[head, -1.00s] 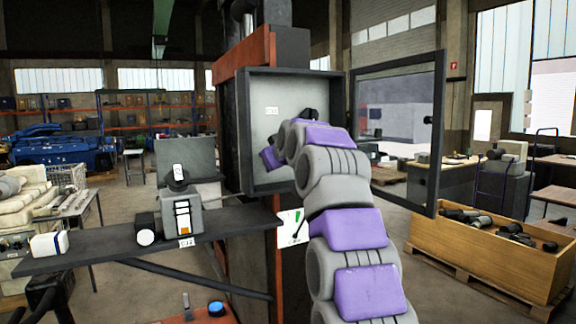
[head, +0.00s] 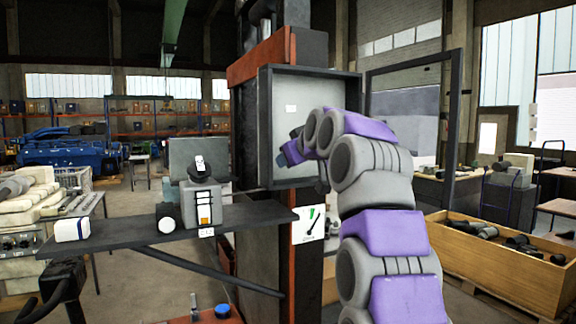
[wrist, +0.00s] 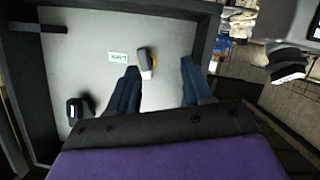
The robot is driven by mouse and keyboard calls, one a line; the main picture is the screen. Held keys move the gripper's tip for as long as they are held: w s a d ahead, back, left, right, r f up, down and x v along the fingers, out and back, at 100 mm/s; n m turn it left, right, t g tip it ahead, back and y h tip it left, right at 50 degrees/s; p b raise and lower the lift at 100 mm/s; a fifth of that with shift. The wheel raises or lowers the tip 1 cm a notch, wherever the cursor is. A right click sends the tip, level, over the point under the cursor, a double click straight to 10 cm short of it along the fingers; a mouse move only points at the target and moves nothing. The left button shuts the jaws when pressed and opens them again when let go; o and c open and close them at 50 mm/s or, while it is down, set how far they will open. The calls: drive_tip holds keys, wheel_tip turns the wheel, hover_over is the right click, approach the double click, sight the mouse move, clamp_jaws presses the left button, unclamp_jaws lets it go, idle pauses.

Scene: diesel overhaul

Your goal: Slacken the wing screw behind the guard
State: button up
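An open grey cabinet (head: 266,125) stands on the dark column in the head view. Its glazed guard door (head: 456,110) is swung out to the right. My gripper (head: 283,157) is in front of the cabinet's left part, with my arm hiding much of the interior. In the wrist view my gripper (wrist: 160,85) has its two dark blue fingers spread apart, with nothing between them. A small grey and yellow piece (wrist: 147,62) on the back panel shows just beyond the left finger; I cannot tell whether it is the wing screw. A dark knob-like part (wrist: 76,109) is further left.
A pale label (wrist: 118,57) is on the panel. The cabinet's dark walls (wrist: 206,30) bound the space around my fingers. A shelf (head: 130,243) with a grey device (head: 202,205) juts out left of the column. A wooden crate (head: 500,272) stands at the right.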

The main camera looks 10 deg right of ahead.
drive_tip(key=shift+w+d+f, duration=0.1)
drive_tip(key=shift+w+f, duration=0.3)
drive_tip(key=shift+w, duration=0.1)
drive_tip(key=shift+w+d, duration=0.15)
drive_tip(key=shift+w, duration=0.05)
drive_tip(key=shift+c, duration=0.6)
drive_tip(key=w+d+r+m+t+h+p, duration=0.15)
drive_tip(key=d+r+h+p, duration=0.25)
drive_tip(key=d, duration=0.4)
drive_tip(key=d+r+m+t+h+p, duration=0.3)
drive_tip(key=d+r+h+p, duration=0.15)
drive_tip(key=d, duration=0.35)
drive_tip(key=s+a+f+n+g+y+p, duration=0.1)
drive_tip(key=s+a+f+n+y+p, duration=0.2)
drive_tip(key=a+y, duration=0.35)
drive_tip(key=s+a+f+n+y+p, duration=0.2)
drive_tip(key=a+f+n+y+p, duration=0.1)
drive_tip(key=a+f+n+y, duration=0.3)
drive_tip(key=w+m, duration=0.1)
drive_tip(key=w+a+m+h+p, duration=0.1)
drive_tip(key=w, duration=0.1)
drive_tip(key=w+a+m+p, duration=0.1)
drive_tip(key=shift+w+r+m, duration=0.25)
drive_tip(key=shift+w+r, duration=0.05)
drive_tip(key=shift+w, duration=0.05)
drive_tip(key=shift+r+p, duration=0.15)
drive_tip(key=shift+p, duration=0.35)
